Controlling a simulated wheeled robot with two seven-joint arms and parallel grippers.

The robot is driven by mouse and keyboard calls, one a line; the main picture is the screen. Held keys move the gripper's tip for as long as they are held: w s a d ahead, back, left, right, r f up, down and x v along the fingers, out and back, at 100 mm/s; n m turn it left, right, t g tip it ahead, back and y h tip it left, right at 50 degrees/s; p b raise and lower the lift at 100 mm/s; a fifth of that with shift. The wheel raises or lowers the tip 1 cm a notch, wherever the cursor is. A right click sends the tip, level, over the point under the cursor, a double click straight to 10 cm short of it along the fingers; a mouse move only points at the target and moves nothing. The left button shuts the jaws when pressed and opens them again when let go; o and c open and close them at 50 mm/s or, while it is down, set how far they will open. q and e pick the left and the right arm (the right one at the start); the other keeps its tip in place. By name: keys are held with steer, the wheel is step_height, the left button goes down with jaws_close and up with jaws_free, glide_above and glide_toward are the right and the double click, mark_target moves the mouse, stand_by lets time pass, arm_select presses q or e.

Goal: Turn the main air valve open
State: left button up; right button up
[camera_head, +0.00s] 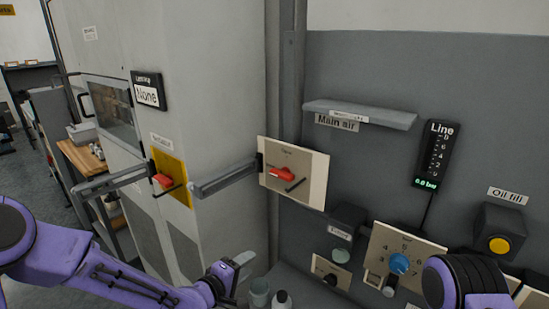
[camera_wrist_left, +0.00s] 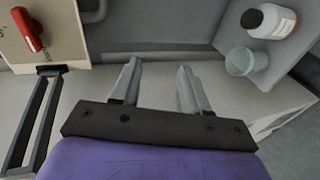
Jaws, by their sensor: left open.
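A red handle (camera_head: 283,173) sits on a beige plate (camera_head: 312,192) on the wall, with a "Main air" label (camera_head: 336,122) above and to its right. The handle lies roughly crosswise, slightly tilted, with a dark rod below it. In the left wrist view the red handle (camera_wrist_left: 28,30) is at the upper left. My left gripper (camera_head: 240,264) is open and empty, below and left of the plate and apart from it. Its two fingers (camera_wrist_left: 157,85) show spread in the wrist view. Part of my right arm shows at lower right; its gripper is out of view.
A grey bar (camera_head: 225,178) juts left from the beige plate. A second red handle (camera_head: 163,181) is on a yellow plate (camera_head: 180,190) on the cabinet. The line gauge (camera_head: 435,155) reads 0.0 bar. A cup (camera_wrist_left: 240,62) and bottle (camera_wrist_left: 268,20) stand nearby.

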mark_target(279, 177)
arm_select(q)
steer(key=w+d+r+t+h+p, duration=0.1)
steer(key=w+r+h, duration=0.15)
steer(key=r, duration=0.65)
steer(key=w+d+r+t+h+p, duration=0.1)
steer(key=w+r, duration=0.2)
steer(key=r, duration=0.7)
steer(key=p+x, duration=0.1)
steer(key=x, duration=0.2)
steer(key=p+x, duration=0.1)
steer(key=x, duration=0.2)
steer(key=p+x, duration=0.1)
steer(key=x, duration=0.2)
steer(key=shift+w+a+f+p, duration=0.1)
steer(key=shift+w+f+p, duration=0.2)
steer(key=shift+p, duration=0.1)
steer(key=shift+w, duration=0.2)
arm_select(e)
step_height(279, 177, up, 8)
steer(key=shift+w+a+f, duration=0.15)
steer(key=shift+f, duration=0.1)
arm_select(q)
jaws_close()
